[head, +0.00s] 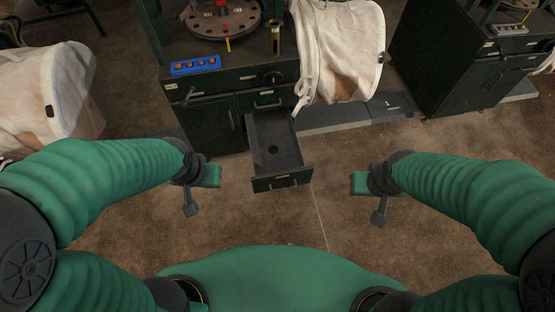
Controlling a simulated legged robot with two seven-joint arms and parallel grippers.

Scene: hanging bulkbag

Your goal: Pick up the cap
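A small dark round piece, which looks like the cap (273,150), lies on the floor of an open drawer (283,130). The drawer is pulled out from the dark green cabinet in the middle of the head view. My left gripper (191,209) is left of the drawer and lower in the view, apart from it. My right gripper (378,218) is to the right of the drawer, also apart from it. Both point downward. Their fingers are too small and dark to tell their opening. I see nothing held in either.
The cabinet (212,125) carries a round turntable (222,20) and a blue tray (195,65) of small round pieces. White bulk bags stand left (55,90) and right (345,50) of it. Another cabinet (450,60) is at right. Floor around the drawer front is clear.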

